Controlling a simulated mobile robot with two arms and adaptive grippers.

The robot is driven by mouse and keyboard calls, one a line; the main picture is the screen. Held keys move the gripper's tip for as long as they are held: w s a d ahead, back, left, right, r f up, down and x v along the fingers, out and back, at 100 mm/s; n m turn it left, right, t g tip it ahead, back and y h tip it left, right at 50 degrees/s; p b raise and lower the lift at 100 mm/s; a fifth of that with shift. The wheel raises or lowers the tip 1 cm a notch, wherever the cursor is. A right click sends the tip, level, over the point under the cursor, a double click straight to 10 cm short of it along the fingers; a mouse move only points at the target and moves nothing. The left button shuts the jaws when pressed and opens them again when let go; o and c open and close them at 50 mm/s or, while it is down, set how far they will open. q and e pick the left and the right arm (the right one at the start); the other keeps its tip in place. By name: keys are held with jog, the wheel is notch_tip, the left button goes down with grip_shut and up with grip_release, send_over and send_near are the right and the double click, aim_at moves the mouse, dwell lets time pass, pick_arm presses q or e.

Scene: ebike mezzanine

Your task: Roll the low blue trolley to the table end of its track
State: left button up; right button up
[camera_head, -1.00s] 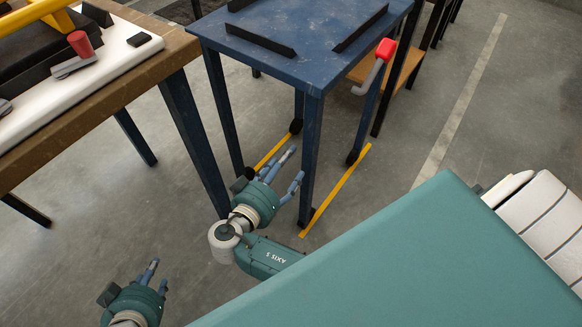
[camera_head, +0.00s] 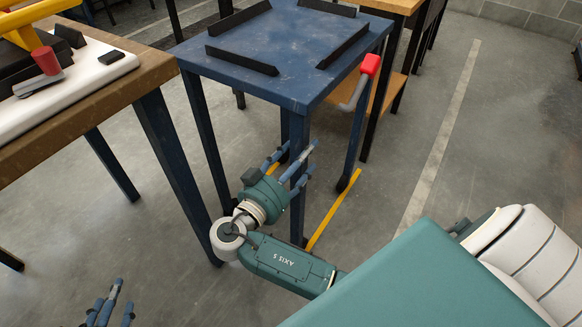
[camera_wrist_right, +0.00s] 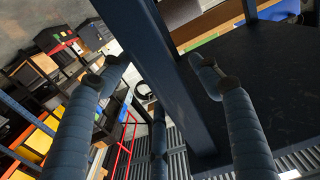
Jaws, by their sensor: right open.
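The blue trolley (camera_head: 290,75), a table-like frame with black strips on its top and dark wheels, stands by yellow floor lines (camera_head: 333,212). A red-gripped lever (camera_head: 368,66) sticks out at its right side. My right gripper (camera_head: 302,160) is open at the near leg; in the right wrist view its fingers (camera_wrist_right: 160,80) stand either side of a blue leg (camera_wrist_right: 165,70), with gaps showing. Whether they touch it I cannot tell. My left gripper (camera_head: 113,302) is at the bottom left, cut by the frame edge, fingers apart and empty, away from the trolley.
A wooden-topped workbench (camera_head: 150,75) with a white board stands close on the left. A wooden table (camera_head: 400,5) with a lower shelf stands behind the trolley. Grey floor (camera_head: 410,125) with a pale stripe is open on the right. Shelving with bins (camera_wrist_right: 50,110) shows in the right wrist view.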

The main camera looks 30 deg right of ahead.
pick_arm(q)
jog(key=shift+w+r, duration=0.2)
pick_arm(e)
jog(key=shift+w+d, duration=0.25)
jog(key=shift+d, duration=0.4)
grip_shut()
jog(key=c, duration=0.9)
grip_release()
pick_arm(q)
jog(key=shift+d, duration=0.1)
pick_arm(e)
jog(key=c, duration=0.4)
pick_arm(q)
jog(key=shift+w+d+r+t+h+b, duration=0.25)
jog(key=shift+w+r+t, duration=0.4)
jog(key=shift+r, duration=0.25)
jog(key=shift+w+d+r+t+h+b, duration=0.15)
jog(key=shift+w+d+r+t, duration=0.1)
jog(key=shift+w+r+t, duration=0.5)
pick_arm(e)
jog(key=shift+x, duration=1.5)
pick_arm(q)
jog(key=shift+s+r, duration=0.1)
jog(key=shift+s, duration=0.05)
pick_arm(e)
jog(key=shift+d, duration=0.1)
